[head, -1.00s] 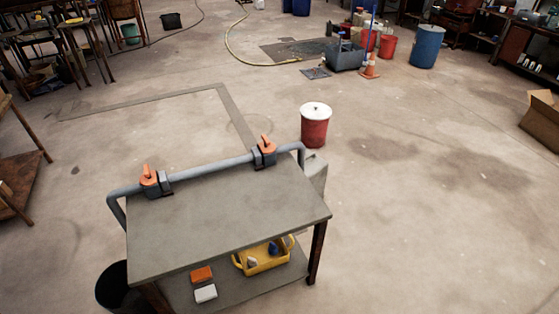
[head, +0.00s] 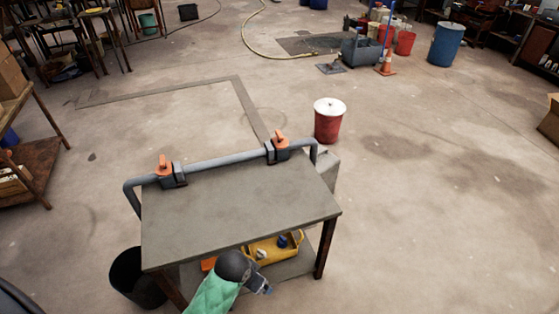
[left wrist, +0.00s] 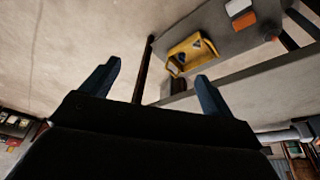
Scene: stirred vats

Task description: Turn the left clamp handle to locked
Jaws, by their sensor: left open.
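The left clamp (head: 172,178) sits on the grey pipe (head: 217,163) along the bench's far edge. Its orange handle (head: 163,164) stands up from the dark body. A similar right clamp (head: 277,153) with an orange handle (head: 280,138) sits further right on the pipe. My left gripper (head: 262,286) is low at the bench's near side, in front of the lower shelf and well away from the left clamp. In the left wrist view its two fingers (left wrist: 157,82) are spread with nothing between them. My right gripper is not in view.
The bench top (head: 235,205) is bare. A yellow tray (head: 285,252) stands on the lower shelf; it also shows in the left wrist view (left wrist: 190,50). A black bucket (head: 135,280) stands left of the bench, and a red bucket with a white lid (head: 328,122) behind it.

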